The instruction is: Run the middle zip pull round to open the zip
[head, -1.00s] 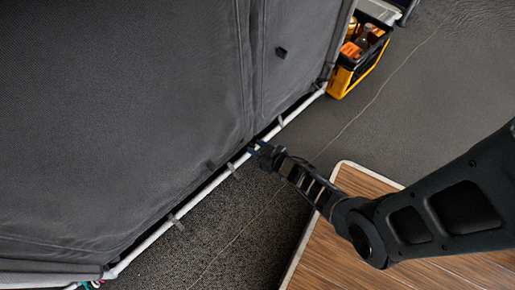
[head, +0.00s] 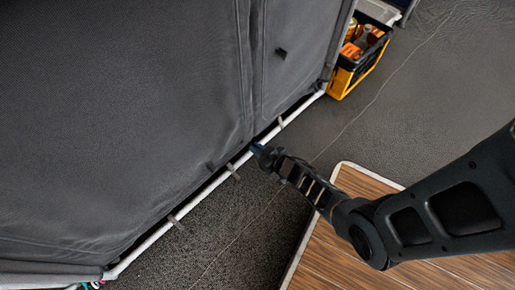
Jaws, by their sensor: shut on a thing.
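The dark grey fabric front (head: 130,110) fills the left of the head view, with a vertical seam (head: 247,70) running down it. My gripper (head: 256,149) is at the lower end of that seam, just above the white bottom rail. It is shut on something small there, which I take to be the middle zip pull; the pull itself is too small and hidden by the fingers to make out. I cannot see any gap opened along the seam.
The white rail (head: 205,192) runs diagonally under the fabric, with small grey tabs. A yellow and black crate (head: 357,62) with bottles stands at the upper right. A wood-topped table (head: 330,240) lies under my arm. Grey floor lies between.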

